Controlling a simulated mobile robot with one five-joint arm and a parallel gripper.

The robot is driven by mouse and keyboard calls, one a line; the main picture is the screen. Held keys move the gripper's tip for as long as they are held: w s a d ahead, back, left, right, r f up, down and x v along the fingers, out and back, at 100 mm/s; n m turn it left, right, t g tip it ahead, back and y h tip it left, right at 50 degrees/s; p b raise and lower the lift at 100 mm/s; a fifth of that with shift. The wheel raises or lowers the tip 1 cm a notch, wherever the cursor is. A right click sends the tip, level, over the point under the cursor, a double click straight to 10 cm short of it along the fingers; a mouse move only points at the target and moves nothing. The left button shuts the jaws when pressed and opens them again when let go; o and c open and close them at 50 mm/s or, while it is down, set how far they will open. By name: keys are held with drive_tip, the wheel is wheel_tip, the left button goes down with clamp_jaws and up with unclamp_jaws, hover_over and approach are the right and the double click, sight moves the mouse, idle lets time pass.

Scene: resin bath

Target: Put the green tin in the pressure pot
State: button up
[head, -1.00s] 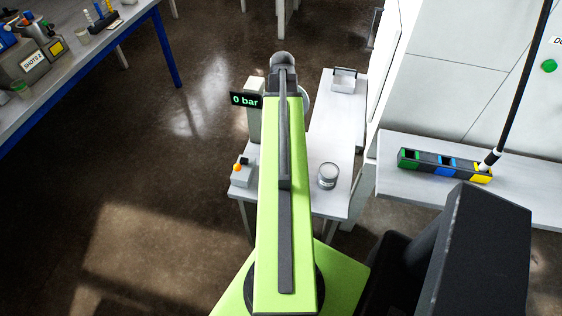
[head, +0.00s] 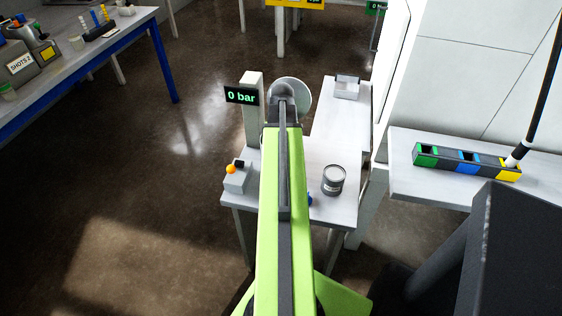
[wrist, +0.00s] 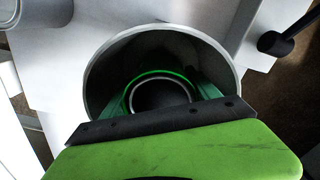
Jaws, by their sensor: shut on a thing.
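In the wrist view the green-rimmed tin (wrist: 160,73) is between the green fingers of my gripper (wrist: 161,96), which is shut on it. The tin and fingers are seen within the round mouth of the grey pressure pot (wrist: 95,75), with pot wall around them. I cannot tell how deep the tin is or whether it touches the bottom. The near side of the pot is hidden by my gripper body. In the head view my arm covers the tin and most of the pot; a pale round disc, perhaps its lid (head: 301,92), shows beside the arm's end.
A post with a "0 bar" display (head: 241,95) and a box with an orange button (head: 233,178) stand left of my arm. A grey can (head: 333,180) stands on the white bench (head: 335,145) to the right. A coloured rack (head: 467,161) is on the right counter.

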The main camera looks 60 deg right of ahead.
wheel_tip(320, 180, down, 3)
drive_tip(key=shift+f+b, duration=0.15)
drive_tip(key=shift+b, duration=0.8)
drive_tip(key=shift+r, duration=0.25)
drive_tip(key=shift+f, duration=0.25)
drive_tip(key=o, duration=1.6)
drive_tip(key=shift+r, duration=0.1)
wheel_tip(320, 180, up, 12)
drive_tip(key=p, duration=1.2)
drive_tip(key=shift+r+p, duration=0.25)
drive_tip(key=shift+p, duration=0.1)
drive_tip(key=shift+f, duration=0.1)
